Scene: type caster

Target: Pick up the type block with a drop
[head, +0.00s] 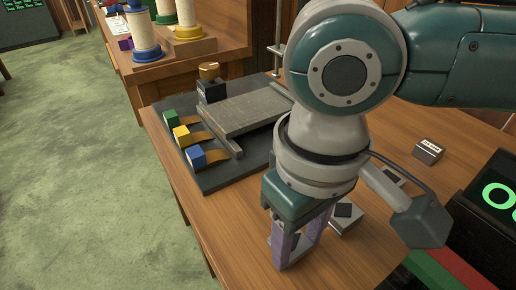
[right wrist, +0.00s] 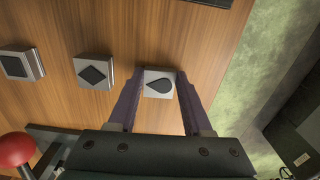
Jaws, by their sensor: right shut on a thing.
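The type block with a drop (right wrist: 159,84) is a silvery block with a black drop on its top face. In the right wrist view it sits between the two purple fingers of my right gripper (right wrist: 160,92), which is shut on it. In the head view my right gripper (head: 297,246) points down near the table's front edge, and its fingers mostly hide the block. Whether the block touches the table is hard to tell. A type block with a diamond (right wrist: 93,72) and one with a dark square (right wrist: 21,65) stand to the left. My left gripper is not in view.
A dark board (head: 215,181) carries green, yellow and blue cubes and a grey plate. A small labelled block (head: 428,151) lies at the right. A black display (head: 492,200) with green glyphs stands at the right edge. A red ball knob (right wrist: 16,149) shows in the wrist view.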

